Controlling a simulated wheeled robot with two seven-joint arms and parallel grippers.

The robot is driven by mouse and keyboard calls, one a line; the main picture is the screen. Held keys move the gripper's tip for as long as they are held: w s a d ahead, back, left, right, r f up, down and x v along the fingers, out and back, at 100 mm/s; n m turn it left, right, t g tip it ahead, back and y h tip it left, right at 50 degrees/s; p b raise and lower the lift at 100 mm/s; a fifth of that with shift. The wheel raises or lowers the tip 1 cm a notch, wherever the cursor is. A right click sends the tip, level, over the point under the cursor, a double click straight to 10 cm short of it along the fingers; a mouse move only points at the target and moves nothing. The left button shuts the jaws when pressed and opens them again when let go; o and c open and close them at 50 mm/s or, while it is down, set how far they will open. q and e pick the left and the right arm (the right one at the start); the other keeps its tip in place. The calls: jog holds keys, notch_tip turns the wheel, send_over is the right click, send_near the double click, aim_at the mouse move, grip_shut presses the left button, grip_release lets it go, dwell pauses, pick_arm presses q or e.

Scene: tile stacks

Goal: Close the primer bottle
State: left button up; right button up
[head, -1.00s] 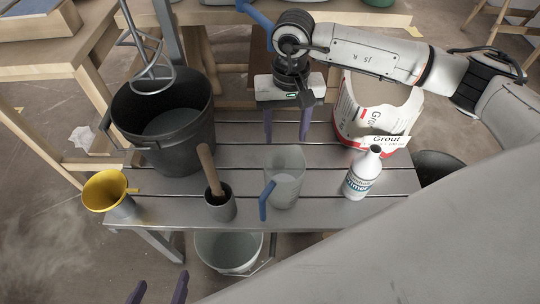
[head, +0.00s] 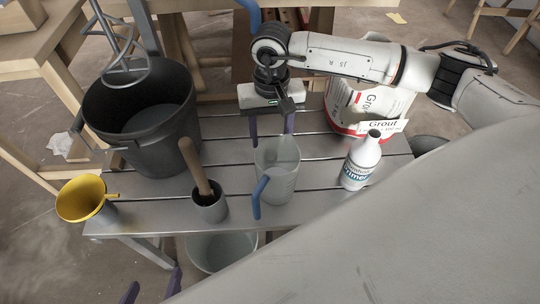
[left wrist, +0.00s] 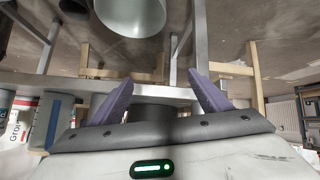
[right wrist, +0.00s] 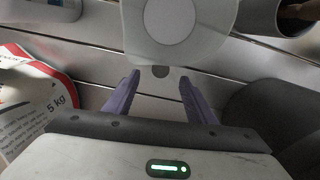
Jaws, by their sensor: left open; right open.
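The primer bottle (head: 361,162) stands upright on the slatted bench, white with a blue-lettered label. Its narrow top looks dark and open, and I see no cap on it. My right gripper (head: 271,128) is open and empty, pointing down just behind the clear jug, left of the bottle.
The clear jug (head: 277,183) with a blue handle stands close to my right gripper. A grey cup (head: 210,208) with a wooden-handled tool, a black bucket (head: 145,140) and a yellow funnel (head: 82,198) are left. A grout bag (head: 345,118) stands behind the bottle.

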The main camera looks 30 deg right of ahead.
jog(key=shift+f, duration=0.7)
jog(key=shift+f, duration=0.1)
jog(key=f+b, duration=0.1)
jog(key=f, duration=0.4)
jog(key=shift+w, duration=0.2)
jog(key=c, duration=1.1)
